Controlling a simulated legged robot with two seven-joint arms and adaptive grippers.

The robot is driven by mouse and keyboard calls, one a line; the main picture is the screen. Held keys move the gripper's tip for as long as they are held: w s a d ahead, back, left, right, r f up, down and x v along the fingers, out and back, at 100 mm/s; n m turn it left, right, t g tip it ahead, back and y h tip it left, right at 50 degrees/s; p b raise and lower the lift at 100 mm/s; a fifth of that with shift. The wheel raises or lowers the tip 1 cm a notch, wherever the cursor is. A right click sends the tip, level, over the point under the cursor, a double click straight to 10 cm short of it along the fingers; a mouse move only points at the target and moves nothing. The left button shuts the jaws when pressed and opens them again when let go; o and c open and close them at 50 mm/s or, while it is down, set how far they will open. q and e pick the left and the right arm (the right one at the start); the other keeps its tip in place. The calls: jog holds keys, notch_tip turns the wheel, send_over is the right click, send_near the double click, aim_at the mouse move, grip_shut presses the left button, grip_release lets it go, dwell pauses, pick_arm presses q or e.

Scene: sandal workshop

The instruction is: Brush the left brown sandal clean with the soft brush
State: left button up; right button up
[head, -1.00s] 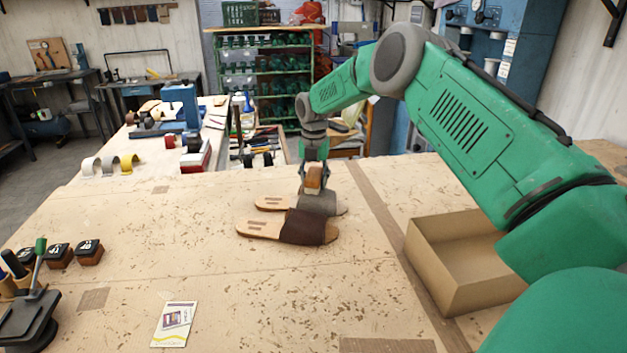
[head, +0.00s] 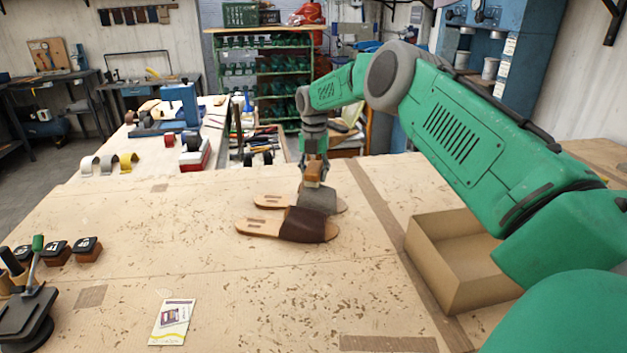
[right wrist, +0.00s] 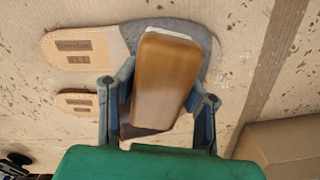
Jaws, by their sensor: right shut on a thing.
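Two sandals lie side by side on the bench, pale insoles to the left. The nearer sandal (head: 265,228) has a dark brown strap. The farther sandal (head: 320,203) has a grey strap; it also shows in the right wrist view (right wrist: 80,47). My right gripper (head: 315,168) is shut on the soft brush (head: 313,173), a wooden block. In the right wrist view the brush (right wrist: 162,75) is between the fingers (right wrist: 160,105) and hides part of the grey strap. The brush is over the grey strap; I cannot tell if its bristles touch. My left gripper is out of view.
An open cardboard box (head: 450,265) stands to the right, below my right arm. A card (head: 172,322) lies at the front. Stamps (head: 87,250) and a dark tool with a green handle (head: 28,310) are at the left.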

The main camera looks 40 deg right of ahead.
jog(key=shift+w+d, duration=0.15)
dwell(0.6)
jog(key=shift+s+a+r+p, duration=0.1)
jog(key=shift+s+a+p, duration=0.2)
jog(key=shift+p, duration=0.3)
jog(key=shift+s+a+p, duration=0.6)
jog(key=shift+s+p, duration=0.1)
jog(key=shift+w+d+f+b, duration=0.25)
jog(key=shift+w+d+b, duration=0.1)
jog(key=shift+w+b, duration=0.15)
jog(key=shift+w+d+r+b, duration=0.1)
jog(key=shift+w+d+b, duration=0.35)
jog(key=shift+b, duration=0.25)
jog(key=shift+d, duration=0.1)
